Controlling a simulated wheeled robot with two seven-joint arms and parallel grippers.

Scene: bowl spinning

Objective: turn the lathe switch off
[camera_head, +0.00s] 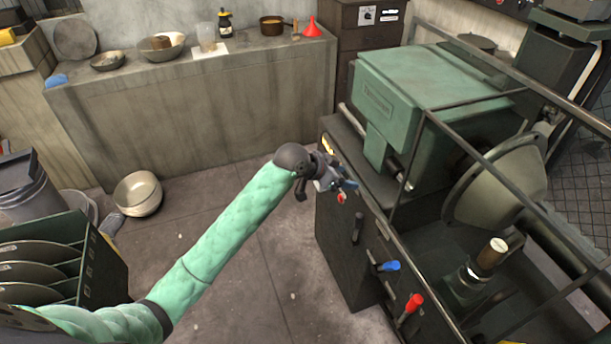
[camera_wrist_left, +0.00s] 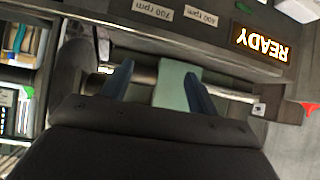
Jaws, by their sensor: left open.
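The lathe (camera_head: 430,90) has a green headstock on a dark cabinet at the right of the head view. My left gripper (camera_head: 346,186) is at the cabinet's upper left front, close to a small red part (camera_head: 342,198). In the left wrist view the blue fingers (camera_wrist_left: 160,88) are apart, with a pale green strip between or behind them; I cannot tell whether they touch it. A lit READY sign (camera_wrist_left: 262,45) appears upside down beyond the fingers. I cannot tell for certain which part is the switch. My right gripper is out of view.
A blue-handled lever (camera_head: 389,266) and a red-handled lever (camera_head: 413,303) stick out from the cabinet front, below a dark rail frame. A large bowl (camera_head: 497,183) is mounted on the lathe. A grey counter (camera_head: 200,120) stands behind; the floor between is mostly clear.

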